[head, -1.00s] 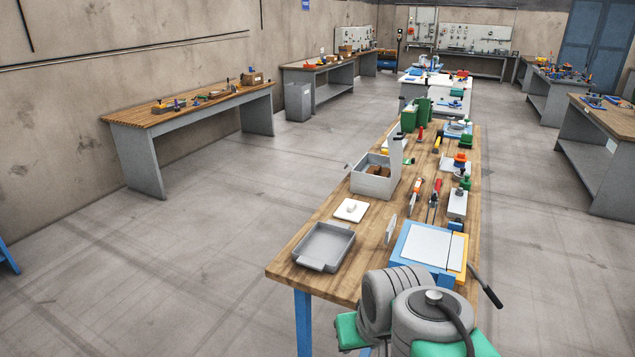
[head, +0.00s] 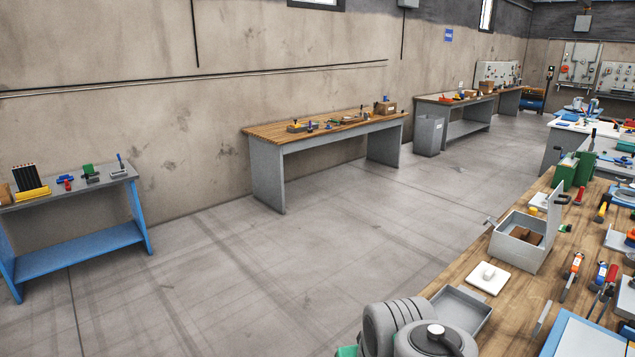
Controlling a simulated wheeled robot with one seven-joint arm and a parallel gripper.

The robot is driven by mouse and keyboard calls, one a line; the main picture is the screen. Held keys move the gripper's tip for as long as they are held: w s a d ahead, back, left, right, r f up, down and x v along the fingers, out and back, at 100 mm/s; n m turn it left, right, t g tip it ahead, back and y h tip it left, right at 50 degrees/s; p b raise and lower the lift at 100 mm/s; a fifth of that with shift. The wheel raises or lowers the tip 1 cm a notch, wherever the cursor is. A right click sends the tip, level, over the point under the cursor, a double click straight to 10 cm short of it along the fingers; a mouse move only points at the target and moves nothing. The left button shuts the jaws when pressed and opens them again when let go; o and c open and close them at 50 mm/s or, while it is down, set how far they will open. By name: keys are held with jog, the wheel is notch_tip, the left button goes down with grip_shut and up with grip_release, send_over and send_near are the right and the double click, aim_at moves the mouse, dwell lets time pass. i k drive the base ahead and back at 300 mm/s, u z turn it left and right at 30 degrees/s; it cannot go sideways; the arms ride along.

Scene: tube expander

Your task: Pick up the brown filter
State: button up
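Brown blocks (head: 525,235) lie inside an open grey box (head: 513,255) on the long wooden workbench at the right of the head view. They are the brown things I see on this bench, but they are too small to tell whether one is the brown filter. The box lid stands raised at its right side. My gripper is not in view; only grey rounded parts of my own body show at the bottom, in front of the bench's near end.
A grey tray (head: 462,310) and a white plate (head: 488,277) lie near the box. Hand tools lie to its right. A wooden bench (head: 330,135) stands along the wall, and a blue-framed table (head: 75,250) at the left. The floor (head: 290,260) between is clear.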

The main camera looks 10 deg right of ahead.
aim_at(527, 235)
jog(key=u, duration=0.1)
jog(key=i, duration=2.2)
jog(key=z, duration=0.55)
jog(key=i, duration=1.1)
jog(key=z, duration=1.4)
jog(key=i, duration=1.15)
jog(key=z, duration=0.75)
